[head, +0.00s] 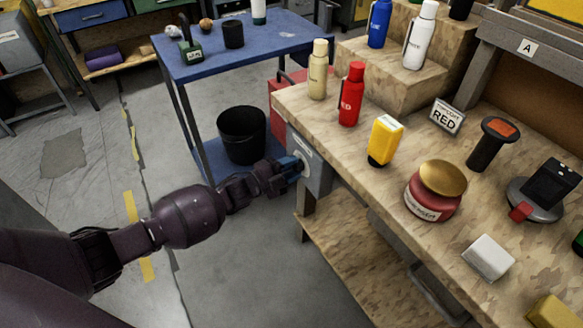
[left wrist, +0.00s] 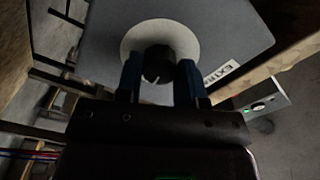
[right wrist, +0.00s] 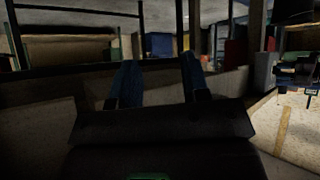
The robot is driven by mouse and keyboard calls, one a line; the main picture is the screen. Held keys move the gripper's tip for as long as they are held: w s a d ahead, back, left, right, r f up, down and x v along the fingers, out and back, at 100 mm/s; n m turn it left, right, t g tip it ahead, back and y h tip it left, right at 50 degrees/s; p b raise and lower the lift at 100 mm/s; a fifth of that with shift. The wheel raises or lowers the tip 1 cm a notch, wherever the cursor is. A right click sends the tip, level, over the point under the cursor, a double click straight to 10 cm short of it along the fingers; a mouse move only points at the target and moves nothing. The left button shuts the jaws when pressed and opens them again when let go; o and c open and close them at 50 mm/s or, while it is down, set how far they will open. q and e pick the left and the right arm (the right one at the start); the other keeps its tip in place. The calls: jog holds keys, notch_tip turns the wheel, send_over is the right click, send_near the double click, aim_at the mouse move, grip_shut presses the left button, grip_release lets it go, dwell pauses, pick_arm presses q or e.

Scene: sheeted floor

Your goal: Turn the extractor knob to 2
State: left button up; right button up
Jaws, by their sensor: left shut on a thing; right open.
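The extractor box (head: 312,172) is a grey panel on the side of the workbench, near its left corner. My left gripper (head: 296,166) reaches it from the left. In the left wrist view the black extractor knob (left wrist: 158,68) sits in the middle of a pale round dial (left wrist: 185,34). The blue fingers of the left gripper (left wrist: 160,78) stand on either side of the knob and are shut on it. A small light mark shows on the knob; dial numbers cannot be read. My right gripper (right wrist: 160,82) is open and empty in the right wrist view.
The wooden workbench (head: 345,143) bears a red bottle (head: 351,95), a yellow container (head: 384,140) and a gold-lidded red jar (head: 433,192). A blue table (head: 270,40) and a black bin (head: 241,135) stand behind my left arm. Floor is open at left.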

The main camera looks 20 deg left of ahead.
dwell(0.3)
pick_arm(q)
jog(key=o, duration=0.9)
jog(key=p+v, duration=0.1)
jog(key=v, duration=0.9)
jog(key=shift+s+a, duration=0.3)
